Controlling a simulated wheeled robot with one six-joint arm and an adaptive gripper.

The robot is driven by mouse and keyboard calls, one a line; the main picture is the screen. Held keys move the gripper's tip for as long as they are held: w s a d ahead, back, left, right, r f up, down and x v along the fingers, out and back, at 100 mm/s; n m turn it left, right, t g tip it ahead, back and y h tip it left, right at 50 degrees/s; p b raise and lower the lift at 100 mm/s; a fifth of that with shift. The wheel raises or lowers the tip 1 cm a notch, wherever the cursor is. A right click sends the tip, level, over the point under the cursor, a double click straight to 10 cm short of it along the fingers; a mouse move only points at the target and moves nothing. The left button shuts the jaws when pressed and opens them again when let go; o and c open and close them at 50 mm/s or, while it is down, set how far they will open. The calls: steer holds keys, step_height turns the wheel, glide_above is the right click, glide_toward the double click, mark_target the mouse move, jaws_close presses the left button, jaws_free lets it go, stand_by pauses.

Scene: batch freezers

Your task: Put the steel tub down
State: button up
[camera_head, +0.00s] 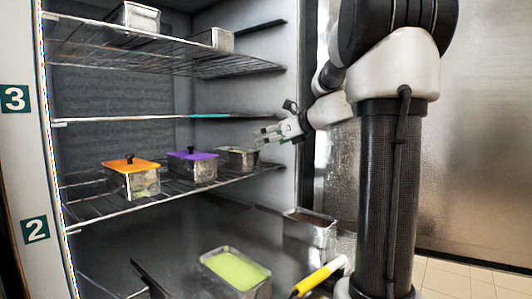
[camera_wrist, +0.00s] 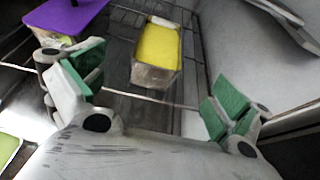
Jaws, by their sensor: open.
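A steel tub (camera_head: 237,158) stands upright on the wire shelf at level 2, at the right end of its row. In the wrist view the same tub (camera_wrist: 153,77) shows a yellow filling and sits on the wires ahead of my fingers. My gripper (camera_head: 264,135) is just right of and above the tub. In the wrist view my gripper (camera_wrist: 150,92) is open, its green-padded fingers wide apart with nothing between them. The tub is apart from both fingers.
A purple-lidded tub (camera_head: 192,166) and an orange-lidded tub (camera_head: 132,178) stand left of it on the shelf. The shelf above (camera_head: 160,64) holds two tubs. Below are a green-filled tub (camera_head: 235,270), a brown-filled tub (camera_head: 310,229) and a yellow-handled tool (camera_head: 317,278). The cabinet wall is close on the right.

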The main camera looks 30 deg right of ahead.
steer(key=s+a+f+n+g, duration=0.3)
steer(key=s+a+f+n, duration=0.15)
steer(key=s+n, duration=0.3)
steer(key=s+a+f+n+g, duration=0.2)
steer(key=s+a+f+n, duration=0.2)
steer(key=s+a+n, duration=0.4)
steer(key=s+d+f+n+g+h, duration=0.1)
steer(key=s+f+n, duration=0.3)
steer(key=s+n, duration=0.4)
steer(key=s+d+f+n+g+h, duration=0.2)
steer(key=s+d+f+n+h, duration=0.2)
steer(key=s+n, duration=0.4)
steer(key=shift+s+d, duration=0.2)
steer(key=shift+s, duration=0.15)
